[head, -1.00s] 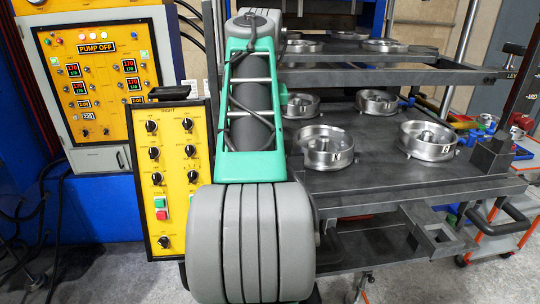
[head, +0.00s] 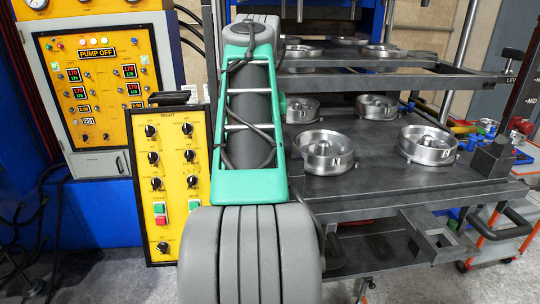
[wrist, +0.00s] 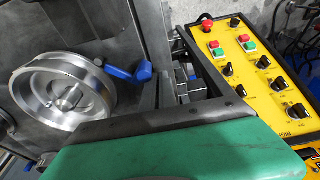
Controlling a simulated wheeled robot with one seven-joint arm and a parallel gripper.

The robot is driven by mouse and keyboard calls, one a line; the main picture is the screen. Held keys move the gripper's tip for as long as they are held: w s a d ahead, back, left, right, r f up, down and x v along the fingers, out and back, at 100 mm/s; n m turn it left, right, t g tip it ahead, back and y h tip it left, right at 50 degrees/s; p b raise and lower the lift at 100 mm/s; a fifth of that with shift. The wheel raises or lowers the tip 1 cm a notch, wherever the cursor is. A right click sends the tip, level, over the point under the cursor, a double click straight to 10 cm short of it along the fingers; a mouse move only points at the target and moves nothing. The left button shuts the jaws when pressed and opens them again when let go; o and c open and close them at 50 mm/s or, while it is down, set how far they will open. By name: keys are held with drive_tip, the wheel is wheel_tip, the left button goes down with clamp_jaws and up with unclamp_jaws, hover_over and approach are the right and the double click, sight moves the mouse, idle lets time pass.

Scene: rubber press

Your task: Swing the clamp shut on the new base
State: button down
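In the wrist view a round silver metal base (wrist: 93,91), with a raised rim and a hub in its middle, sits on the dark plate. A blue clamp-like piece (wrist: 144,72) with a rounded end lies close beside its rim, on the side toward the yellow control box. I cannot tell whether it touches the rim. In the head view the front left silver base (head: 325,150) shows beside my arm, and no blue piece shows by it.
The yellow control box (head: 174,190) stands left of my arm and also fills the right of the wrist view (wrist: 240,60). Other silver bases, such as the front right one (head: 428,143), sit on the dark plate (head: 385,182). A dark shelf (head: 370,79) hangs above the plate's back.

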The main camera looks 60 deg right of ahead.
drive_tip(key=shift+s+a+f, duration=0.1)
drive_tip(key=shift+s+a, duration=0.4)
drive_tip(key=shift+s, duration=0.15)
drive_tip(key=shift+s+a+b, duration=0.1)
drive_tip(key=shift+b, duration=0.25)
drive_tip(key=shift+s+b, duration=0.55)
drive_tip(key=shift+s, duration=0.5)
drive_tip(key=shift+a, duration=0.1)
drive_tip(key=shift+r, duration=0.2)
wheel_tip(320, 180, up, 4)
drive_tip(key=p, duration=0.4)
drive_tip(key=shift+a+f, duration=0.1)
drive_tip(key=shift+f, duration=0.15)
drive_tip(key=shift+w+a+r+p, duration=0.1)
drive_tip(key=shift+w+r+p, duration=0.1)
drive_tip(key=shift+r+p, duration=0.95)
